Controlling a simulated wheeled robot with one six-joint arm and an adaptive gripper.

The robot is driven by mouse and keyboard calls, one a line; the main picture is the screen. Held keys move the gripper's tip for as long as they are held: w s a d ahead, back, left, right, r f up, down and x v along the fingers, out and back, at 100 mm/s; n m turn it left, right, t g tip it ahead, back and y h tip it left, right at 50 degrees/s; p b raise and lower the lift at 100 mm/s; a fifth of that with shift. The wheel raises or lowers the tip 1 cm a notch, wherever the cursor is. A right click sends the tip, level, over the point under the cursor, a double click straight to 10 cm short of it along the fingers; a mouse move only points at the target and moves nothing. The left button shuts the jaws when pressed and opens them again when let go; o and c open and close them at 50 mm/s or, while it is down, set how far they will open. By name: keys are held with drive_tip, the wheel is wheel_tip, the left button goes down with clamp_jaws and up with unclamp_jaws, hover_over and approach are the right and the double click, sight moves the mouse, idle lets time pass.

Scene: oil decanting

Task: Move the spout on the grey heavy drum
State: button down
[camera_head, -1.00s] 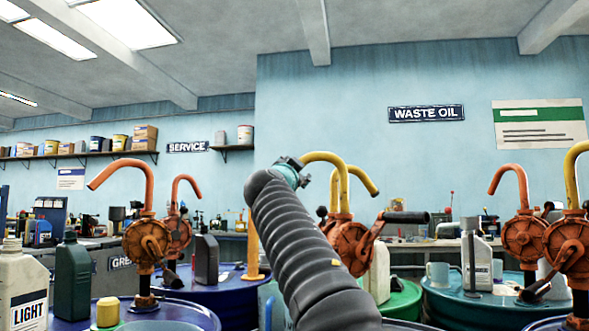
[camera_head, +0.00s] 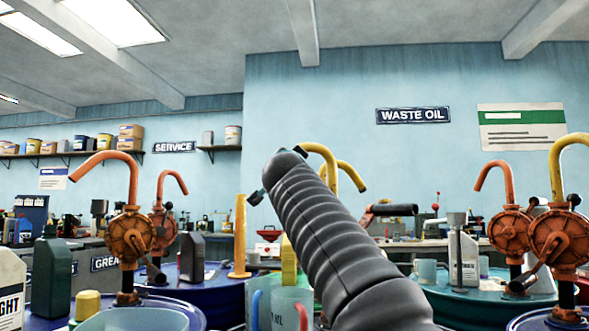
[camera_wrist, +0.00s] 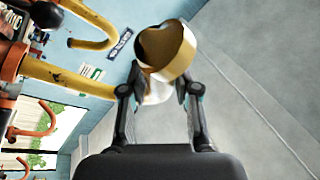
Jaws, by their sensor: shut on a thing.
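In the wrist view, my gripper (camera_wrist: 160,84) is shut on the yellow curved spout (camera_wrist: 172,68), near its open end. The spout's mouth faces the wrist camera, and its pipe runs left to an orange pump. A second yellow spout (camera_wrist: 95,30) curves beside it, apart from my fingers. In the head view, two yellow spouts rise behind my arm; the nearer-looking one (camera_head: 320,150) passes behind the arm's end. The pump bodies and drum under these spouts are mostly covered by my arm, so I cannot tell the grey drum.
Orange pumps with curved spouts stand left (camera_head: 130,235) and right (camera_head: 510,230); another with a yellow spout (camera_head: 560,240) is far right. Bottles (camera_head: 50,280), a mug (camera_head: 426,270) and a pump crank (camera_head: 390,210) crowd the area. Open air lies above the pumps.

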drive_tip(key=shift+s+d+n+y+p, duration=0.2)
drive_tip(key=shift+s+d+n+y, duration=0.15)
drive_tip(key=shift+y, duration=0.3)
drive_tip(key=shift+s+d+n+y+p, duration=0.2)
drive_tip(key=shift+s+n+y, duration=0.15)
drive_tip(key=shift+y, duration=0.3)
drive_tip(key=c, duration=0.8)
unclamp_jaws()
drive_tip(key=shift+d, duration=0.1)
drive_tip(key=shift+c, duration=0.2)
drive_tip(key=shift+s, duration=0.1)
drive_tip(key=shift+s, duration=0.1)
drive_tip(key=v, duration=1.1)
drive_tip(key=shift+s, duration=0.35)
drive_tip(key=shift+d, duration=0.1)
